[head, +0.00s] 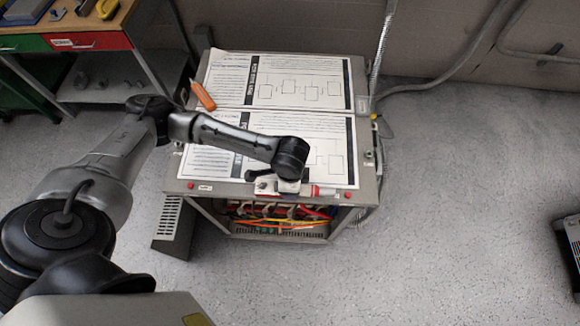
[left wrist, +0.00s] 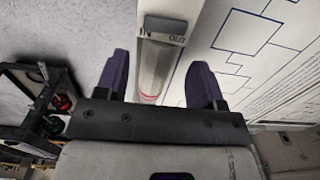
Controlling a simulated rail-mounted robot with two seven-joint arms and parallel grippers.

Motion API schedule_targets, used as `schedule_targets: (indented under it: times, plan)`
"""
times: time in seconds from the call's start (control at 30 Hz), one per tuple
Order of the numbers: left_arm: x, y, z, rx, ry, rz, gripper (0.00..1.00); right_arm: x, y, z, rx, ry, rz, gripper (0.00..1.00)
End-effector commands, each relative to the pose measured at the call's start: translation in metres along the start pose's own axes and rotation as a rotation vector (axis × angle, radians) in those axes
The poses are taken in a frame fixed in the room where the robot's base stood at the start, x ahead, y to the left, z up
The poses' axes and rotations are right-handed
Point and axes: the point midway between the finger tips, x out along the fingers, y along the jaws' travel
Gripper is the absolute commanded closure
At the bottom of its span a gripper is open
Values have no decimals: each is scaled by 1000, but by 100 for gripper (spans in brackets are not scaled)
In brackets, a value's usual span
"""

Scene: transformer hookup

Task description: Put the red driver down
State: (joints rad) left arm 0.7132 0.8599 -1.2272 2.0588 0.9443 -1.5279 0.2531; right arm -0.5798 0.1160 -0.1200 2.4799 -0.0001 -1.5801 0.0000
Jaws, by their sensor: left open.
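A small red piece (head: 316,190), which looks like part of the red driver, shows at the front edge of the cabinet top (head: 225,187). It is just right of my left gripper (head: 288,187), and the rest is hidden or too small to tell. My left gripper is low over that front edge. In the left wrist view its two purple fingers (left wrist: 160,80) are apart, with the cabinet's pale edge strip and a grey label (left wrist: 164,27) beyond them. No driver is clear between the fingers there. My right gripper is not in view.
An orange-handled tool (head: 203,96) lies at the cabinet's left side, by printed diagram sheets (head: 300,85). Coloured wires (head: 275,222) fill the open front below. A workbench (head: 88,40) stands at upper left. A conduit (head: 384,50) rises behind the cabinet. Floor at right is mostly clear.

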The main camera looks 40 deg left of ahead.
Motion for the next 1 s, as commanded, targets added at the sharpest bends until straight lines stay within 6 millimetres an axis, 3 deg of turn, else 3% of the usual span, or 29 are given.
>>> schedule_targets:
  times: [0.2, 0.5, 0.83, 1.0]
  plan:
    - [-45, 0, 0, 1, 2, -1, 38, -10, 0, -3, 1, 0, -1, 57]
    - [-86, -1, 0, -1, 1, 0, 38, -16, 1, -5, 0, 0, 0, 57]
    - [-95, 2, -1, 3, 5, 2, 38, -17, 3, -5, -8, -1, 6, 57]
    - [-83, 28, -17, 37, 79, 22, 38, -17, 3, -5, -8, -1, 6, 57]
